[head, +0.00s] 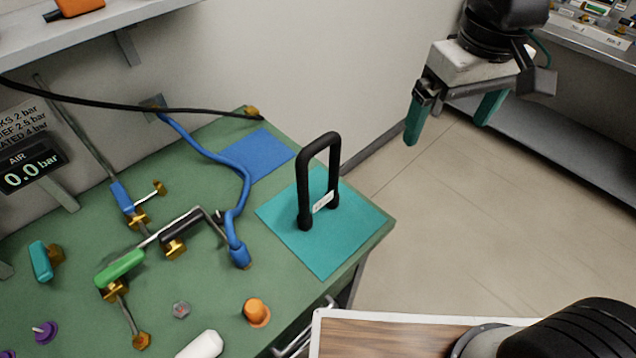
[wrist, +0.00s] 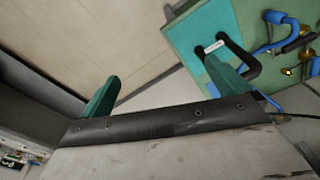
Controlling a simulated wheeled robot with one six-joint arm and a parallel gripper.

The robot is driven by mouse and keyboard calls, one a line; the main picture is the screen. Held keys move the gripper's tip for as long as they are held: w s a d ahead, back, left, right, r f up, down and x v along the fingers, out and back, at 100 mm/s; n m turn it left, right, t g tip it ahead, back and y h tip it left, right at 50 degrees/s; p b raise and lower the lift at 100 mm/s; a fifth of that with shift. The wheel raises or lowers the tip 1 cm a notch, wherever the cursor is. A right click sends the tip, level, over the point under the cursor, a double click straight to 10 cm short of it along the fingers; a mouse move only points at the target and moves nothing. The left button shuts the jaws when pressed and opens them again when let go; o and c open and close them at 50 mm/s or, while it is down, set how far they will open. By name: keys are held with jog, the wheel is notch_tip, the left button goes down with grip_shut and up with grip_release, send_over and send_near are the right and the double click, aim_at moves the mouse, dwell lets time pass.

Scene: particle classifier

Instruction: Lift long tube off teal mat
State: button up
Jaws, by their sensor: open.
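The long tube is a black inverted-U tube (head: 334,165) with a small white label, standing upright on the teal mat (head: 348,246) at the right corner of the green bench. In the wrist view the tube (wrist: 259,68) and the teal mat (wrist: 199,32) show at the upper right, the tube partly hidden behind one finger. My gripper (head: 450,122) is open and empty, up and to the right of the tube, beyond the bench edge over the floor. Its two teal fingers also show in the wrist view (wrist: 165,85), apart from the tube.
A blue mat (head: 258,154) and a curved blue hose (head: 243,185) lie left of the tube. A green-handled valve (head: 120,268) and brass fittings stand farther left. An orange knob (head: 256,312) is in front. Open floor (head: 440,240) lies right of the bench.

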aim_at(318, 139)
jog(key=w+a+f+n, duration=0.1)
jog(key=a, duration=0.5)
jog(key=w+a+f+n, duration=0.1)
jog(key=a+f+n, duration=0.1)
jog(key=a, duration=0.4)
jog(key=w+a+f+n, duration=0.1)
jog(key=a, duration=0.4)
jog(key=shift+a+f+n+g, duration=0.3)
jog(key=shift+a+f, duration=0.3)
jog(key=shift+f, duration=0.05)
notch_tip(318, 139, down, 7)
jog(key=shift+f, duration=0.2)
jog(key=shift+s+d, duration=0.1)
jog(key=c, duration=1.1)
jog(key=shift+r, duration=0.15)
